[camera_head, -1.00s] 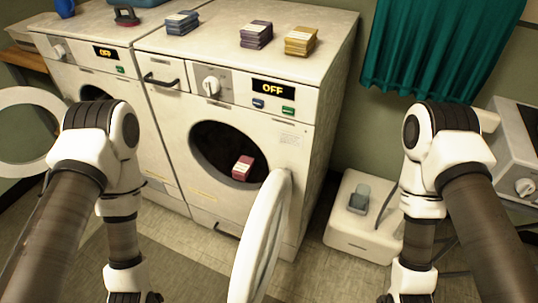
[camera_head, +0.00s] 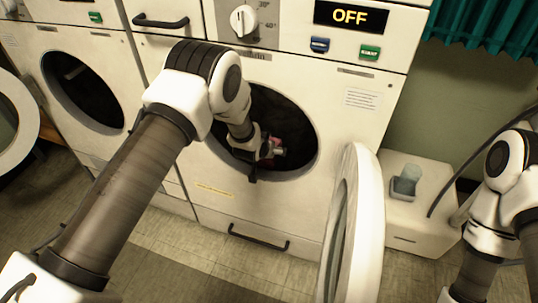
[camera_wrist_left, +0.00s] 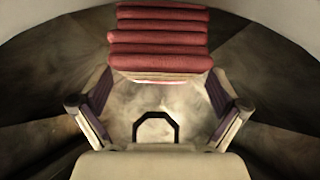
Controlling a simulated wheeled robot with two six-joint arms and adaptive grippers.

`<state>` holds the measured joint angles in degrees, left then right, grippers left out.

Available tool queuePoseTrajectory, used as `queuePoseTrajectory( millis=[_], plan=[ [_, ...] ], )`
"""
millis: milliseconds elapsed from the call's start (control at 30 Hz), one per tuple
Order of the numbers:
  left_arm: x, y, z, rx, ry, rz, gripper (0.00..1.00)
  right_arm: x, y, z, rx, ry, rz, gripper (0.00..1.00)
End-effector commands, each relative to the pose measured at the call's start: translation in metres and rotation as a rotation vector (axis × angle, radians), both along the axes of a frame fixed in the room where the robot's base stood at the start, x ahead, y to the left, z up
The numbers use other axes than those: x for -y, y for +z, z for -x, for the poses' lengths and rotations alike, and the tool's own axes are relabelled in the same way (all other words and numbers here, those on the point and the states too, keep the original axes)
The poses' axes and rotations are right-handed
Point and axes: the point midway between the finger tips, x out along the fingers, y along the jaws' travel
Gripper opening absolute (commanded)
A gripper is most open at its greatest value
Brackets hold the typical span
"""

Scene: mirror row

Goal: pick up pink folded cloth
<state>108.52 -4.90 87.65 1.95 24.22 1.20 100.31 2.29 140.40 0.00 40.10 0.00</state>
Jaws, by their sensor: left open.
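The pink folded cloth (camera_wrist_left: 160,40) lies inside the drum of the right washing machine, its layered folds facing up in the left wrist view. In the head view only a small part of the cloth (camera_head: 271,144) shows past my gripper. My left gripper (camera_head: 264,152) is inside the round door opening. In the left wrist view my left gripper (camera_wrist_left: 160,92) is open and empty, one finger toward each side, with the cloth's near edge around the fingertips. I cannot tell whether they touch it. My right gripper is out of view.
The round door (camera_head: 352,235) of the right washing machine (camera_head: 225,210) stands open to the right of its opening.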

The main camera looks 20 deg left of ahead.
Motion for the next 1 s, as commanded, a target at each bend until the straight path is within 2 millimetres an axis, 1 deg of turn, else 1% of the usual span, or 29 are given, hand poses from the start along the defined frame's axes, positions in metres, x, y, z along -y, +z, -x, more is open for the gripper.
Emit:
queuePoseTrajectory(
  millis=[33, 133, 200, 367, 400, 467, 500, 567, 600, 867, 967, 1000],
  plan=[
    [-0.001, -0.011, -0.008, 0.001, 0.001, 0.001, 0.98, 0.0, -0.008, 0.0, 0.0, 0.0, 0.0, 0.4],
    [0.0, -0.021, -0.019, 0.0, 0.001, 0.001, 0.98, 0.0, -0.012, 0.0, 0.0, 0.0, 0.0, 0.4],
    [0.0, -0.023, -0.023, 0.0, 0.001, 0.001, 0.98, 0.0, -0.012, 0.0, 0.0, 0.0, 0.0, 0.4],
    [0.0, -0.023, -0.023, -0.001, 0.0, 0.0, 0.98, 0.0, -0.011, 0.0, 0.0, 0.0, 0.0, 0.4],
    [0.0, -0.023, -0.023, -0.001, 0.0, 0.0, 0.94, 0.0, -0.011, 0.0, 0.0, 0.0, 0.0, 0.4],
    [0.0, -0.023, -0.023, -0.001, 0.0, 0.0, 0.73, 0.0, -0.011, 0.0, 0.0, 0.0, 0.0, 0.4],
    [0.0, -0.023, -0.023, -0.001, 0.0, 0.0, 0.59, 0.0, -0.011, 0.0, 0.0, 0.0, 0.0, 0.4],
    [0.0, -0.023, -0.022, -0.001, 0.0, 0.0, 0.38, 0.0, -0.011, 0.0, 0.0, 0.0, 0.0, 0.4],
    [0.0, -0.023, -0.022, -0.001, 0.0, 0.0, 0.32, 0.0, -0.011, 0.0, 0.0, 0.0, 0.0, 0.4],
    [0.0, -0.023, -0.022, -0.002, 0.0, 0.0, 0.32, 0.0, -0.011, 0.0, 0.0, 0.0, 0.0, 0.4],
    [0.0, -0.016, -0.023, -0.001, 0.0, 0.0, 0.32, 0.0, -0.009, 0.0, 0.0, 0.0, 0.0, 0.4],
    [0.0, -0.01, -0.023, 0.0, 0.0, 0.0, 0.32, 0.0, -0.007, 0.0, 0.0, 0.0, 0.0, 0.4]
  ],
)
